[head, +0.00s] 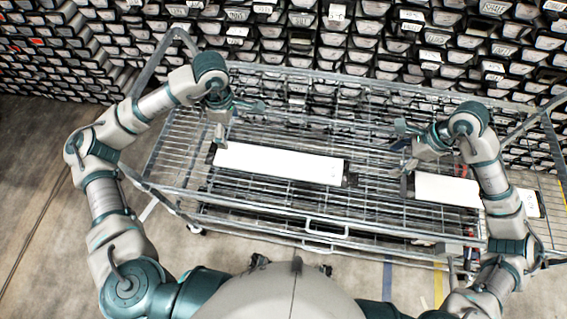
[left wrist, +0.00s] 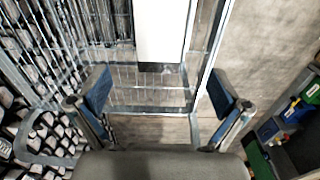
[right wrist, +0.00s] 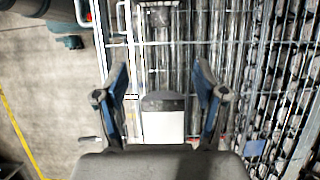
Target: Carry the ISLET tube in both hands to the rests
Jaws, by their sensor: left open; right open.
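A long white tube (head: 280,162) with dark ends lies in the wire cart at the middle left; the left wrist view shows it (left wrist: 163,30) too. A second white tube (head: 447,188) lies to the right, partly hidden by my right arm; the right wrist view shows its white face (right wrist: 163,126) and dark end. I can read no ISLET label on either. My left gripper (head: 238,118) is open and empty near the left end of the first tube. My right gripper (head: 403,146) is open and empty near the left end of the second tube. I cannot make out the rests.
The wire cart (head: 320,228) has raised metal rails around it. Stacked racks of labelled dark core boxes (head: 360,40) stand close behind it. Concrete floor (head: 40,200) is clear at the left. Colored bins (left wrist: 298,110) show at the right of the left wrist view.

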